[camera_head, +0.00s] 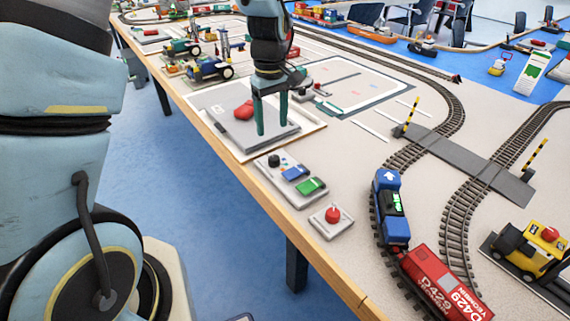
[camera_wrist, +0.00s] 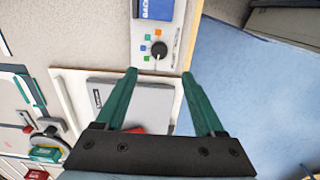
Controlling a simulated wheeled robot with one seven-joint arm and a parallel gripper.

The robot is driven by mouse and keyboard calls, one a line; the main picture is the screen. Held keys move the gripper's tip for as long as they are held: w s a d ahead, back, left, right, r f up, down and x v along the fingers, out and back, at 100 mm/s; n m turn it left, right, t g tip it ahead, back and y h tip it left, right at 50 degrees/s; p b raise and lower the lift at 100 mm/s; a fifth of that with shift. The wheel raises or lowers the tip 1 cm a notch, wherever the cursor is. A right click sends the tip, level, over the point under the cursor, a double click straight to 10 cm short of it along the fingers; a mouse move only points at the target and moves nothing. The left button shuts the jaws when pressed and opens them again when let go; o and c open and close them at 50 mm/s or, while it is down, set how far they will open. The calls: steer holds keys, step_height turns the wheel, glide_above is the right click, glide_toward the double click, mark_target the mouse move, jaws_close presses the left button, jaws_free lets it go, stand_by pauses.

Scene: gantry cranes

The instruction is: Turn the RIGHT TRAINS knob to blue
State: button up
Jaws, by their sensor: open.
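A light grey control panel (camera_head: 270,171) lies near the table's edge, with a black round knob (camera_head: 274,160) at its far end. The wrist view shows the black knob (camera_wrist: 159,50) with small orange, blue and green squares around its left side. Its pointer direction is too small to tell, and I cannot read a RIGHT TRAINS label. My gripper (camera_head: 272,133) points down with green fingers apart and empty, over the grey plate just beyond the panel. In the wrist view my gripper (camera_wrist: 159,74) has its fingertips just below the knob, not around it.
The panel also has a blue button (camera_head: 294,173) and a green button (camera_head: 312,186). A red button box (camera_head: 332,216) sits nearer. A grey plate with a red piece (camera_head: 243,110) lies under my gripper. Rails with a blue locomotive (camera_head: 390,225) and red wagon (camera_head: 440,285) are right.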

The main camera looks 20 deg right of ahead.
mark_target(274, 158)
step_height(274, 158, down, 11)
steer(key=shift+r+p, duration=0.2)
steer(key=shift+p, duration=0.85)
steer(key=shift+d, duration=0.1)
jaws_close()
